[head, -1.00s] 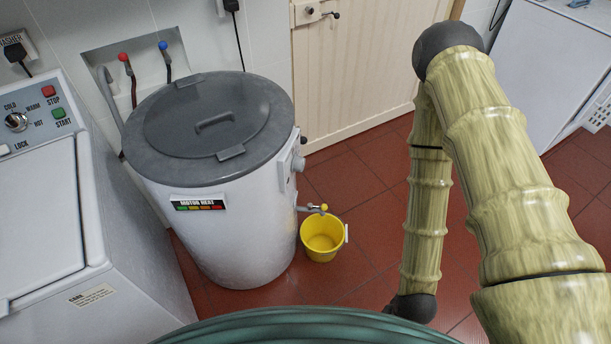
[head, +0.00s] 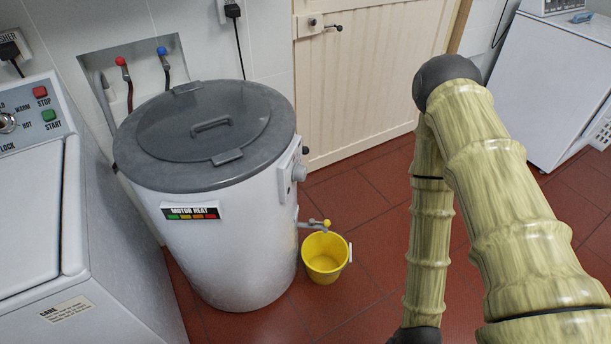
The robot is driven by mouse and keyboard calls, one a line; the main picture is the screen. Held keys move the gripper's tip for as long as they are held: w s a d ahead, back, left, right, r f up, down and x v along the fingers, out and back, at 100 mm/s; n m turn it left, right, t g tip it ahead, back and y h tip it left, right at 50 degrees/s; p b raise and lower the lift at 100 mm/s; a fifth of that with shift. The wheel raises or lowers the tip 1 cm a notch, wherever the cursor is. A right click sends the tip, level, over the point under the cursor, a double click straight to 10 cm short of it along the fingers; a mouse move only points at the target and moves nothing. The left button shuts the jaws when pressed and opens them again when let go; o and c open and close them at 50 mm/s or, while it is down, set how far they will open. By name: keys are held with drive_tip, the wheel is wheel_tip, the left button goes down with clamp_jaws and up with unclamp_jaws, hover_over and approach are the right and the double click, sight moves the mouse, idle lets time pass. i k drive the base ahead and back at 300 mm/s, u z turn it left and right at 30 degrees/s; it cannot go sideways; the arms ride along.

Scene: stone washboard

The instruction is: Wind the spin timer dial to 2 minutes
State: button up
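The round white spin dryer (head: 235,250) stands left of centre in the head view, with its grey lid (head: 160,135) shut. On its right side is a small panel with a pale round knob (head: 299,173), seen edge-on. It appears to be the timer dial, but its markings and setting cannot be read. My gripper is not in view. Only my arm's pale, banded links show on the right, well apart from the knob.
A yellow bucket (head: 324,262) stands on the red tiles under the dryer's spout (head: 315,224). A white washer (head: 95,270) is close on the left. A cream door (head: 365,80) is behind. Another white appliance (head: 555,90) is at the back right. Floor between bucket and arm is clear.

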sight(299, 173)
drive_tip(key=z, duration=1.7)
drive_tip(key=i, duration=0.65)
drive_tip(key=u, duration=1.55)
